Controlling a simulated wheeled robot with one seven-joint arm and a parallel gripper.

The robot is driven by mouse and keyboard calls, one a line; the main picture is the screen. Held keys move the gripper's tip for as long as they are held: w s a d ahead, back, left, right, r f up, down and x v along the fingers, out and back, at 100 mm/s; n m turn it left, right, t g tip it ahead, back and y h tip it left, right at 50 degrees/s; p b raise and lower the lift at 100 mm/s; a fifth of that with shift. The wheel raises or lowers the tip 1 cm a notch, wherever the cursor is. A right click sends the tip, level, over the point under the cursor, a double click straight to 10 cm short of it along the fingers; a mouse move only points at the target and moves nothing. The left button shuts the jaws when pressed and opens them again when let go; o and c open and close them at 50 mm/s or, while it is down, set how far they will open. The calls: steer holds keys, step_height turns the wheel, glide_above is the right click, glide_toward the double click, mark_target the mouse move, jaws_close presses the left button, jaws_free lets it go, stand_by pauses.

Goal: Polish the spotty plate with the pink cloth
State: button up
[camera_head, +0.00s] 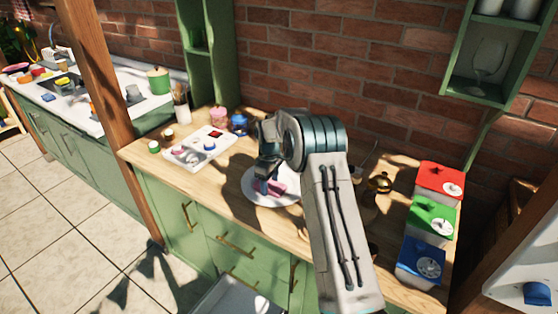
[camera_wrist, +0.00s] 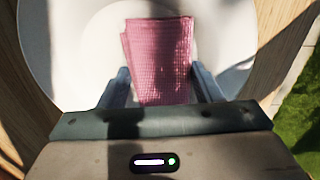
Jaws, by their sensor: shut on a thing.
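The white plate (camera_head: 255,198) lies on the wooden counter under my gripper. In the wrist view the plate (camera_wrist: 80,88) fills most of the picture, and shadows fall across it. Whether it has spots cannot be told. The pink cloth (camera_wrist: 160,50) is a folded, waffle-textured piece between my fingers, over the middle of the plate. In the head view the pink cloth (camera_head: 277,188) shows at my fingertips and seems to touch the plate. My gripper (camera_head: 267,185) points down and is shut on the cloth. My arm hides the right part of the plate.
A white divided tray (camera_head: 184,155) with small items stands left of the plate, with pink (camera_head: 219,117) and blue (camera_head: 239,122) jars behind. Red (camera_head: 440,180), green (camera_head: 431,218) and blue (camera_head: 421,257) lidded boxes stand at the right. A brass bell-like object (camera_head: 380,183) is right of my arm.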

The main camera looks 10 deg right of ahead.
steer(key=shift+s+d, duration=0.5)
steer(key=shift+s, duration=0.1)
steer(key=shift+s+d, duration=0.1)
steer(key=shift+d, duration=0.15)
steer(key=shift+w+d, duration=0.3)
steer(key=shift+d, duration=0.35)
steer(key=shift+w+d, duration=0.15)
steer(key=shift+w, duration=0.7)
steer(key=shift+w+a, duration=0.45)
steer(key=shift+a, duration=0.35)
steer(key=shift+s+a, duration=0.2)
steer(key=shift+a, duration=0.4)
steer(key=shift+s+a, duration=0.1)
steer(key=shift+s+a+f, duration=0.1)
steer(key=shift+s, duration=0.5)
steer(key=shift+s+r, duration=0.2)
steer(key=shift+r, duration=0.1)
step_height(320, 180, up, 4)
steer(key=shift+w+f+p, duration=0.1)
steer(key=shift+p, duration=0.35)
steer(key=shift+r+p, duration=1.55)
steer(key=shift+r, duration=1.1)
